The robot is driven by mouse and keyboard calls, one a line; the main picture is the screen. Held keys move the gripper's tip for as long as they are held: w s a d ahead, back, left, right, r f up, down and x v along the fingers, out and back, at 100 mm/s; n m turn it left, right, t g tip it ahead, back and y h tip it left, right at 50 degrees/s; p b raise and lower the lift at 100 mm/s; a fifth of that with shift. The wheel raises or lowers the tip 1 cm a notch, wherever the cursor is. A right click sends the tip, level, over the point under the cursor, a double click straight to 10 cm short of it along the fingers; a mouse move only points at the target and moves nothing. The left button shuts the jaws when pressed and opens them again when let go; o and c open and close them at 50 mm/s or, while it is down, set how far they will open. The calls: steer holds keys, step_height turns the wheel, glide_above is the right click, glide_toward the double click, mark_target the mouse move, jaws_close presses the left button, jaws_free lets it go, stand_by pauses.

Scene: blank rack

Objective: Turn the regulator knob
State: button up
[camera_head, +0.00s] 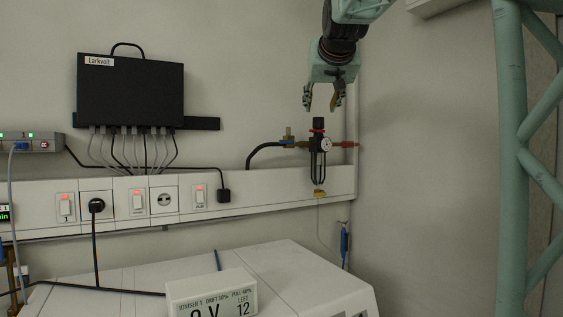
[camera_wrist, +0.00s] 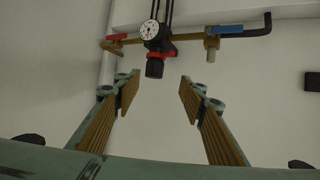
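The regulator is mounted on a brass pipe at the wall, with a black knob (camera_head: 318,124) on top and a red ring below it. A round white gauge (camera_head: 326,144) faces outward under the knob. My gripper (camera_head: 324,107) points down above the knob, fingers spread to either side. In the wrist view the knob (camera_wrist: 155,68) shows ahead, between and beyond the two open fingertips (camera_wrist: 158,80). The fingers appear empty and apart from the knob. The gauge (camera_wrist: 150,30) and red ring (camera_wrist: 160,54) also show there.
A brass pipe (camera_head: 296,143) with a black hose (camera_head: 263,150) runs left of the regulator; a red handle (camera_head: 346,144) is at right. A white trunking with switches (camera_head: 240,184) lies below. A green frame (camera_head: 512,130) stands at right.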

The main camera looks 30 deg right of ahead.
steer(key=s+a+f+g+y+p, duration=0.1)
steer(key=s+a+f+y+p, duration=0.1)
steer(key=a+f, duration=0.6)
steer(key=s+a+f+n+g+y+p, duration=0.1)
steer(key=a+f+p, duration=0.3)
steer(key=a+f, duration=0.5)
steer(key=shift+s+a+f+y, duration=0.25)
steer(key=shift+s+a+y, duration=0.15)
steer(key=shift+s+y, duration=0.15)
steer(key=shift+d, duration=0.15)
stand_by(0.4)
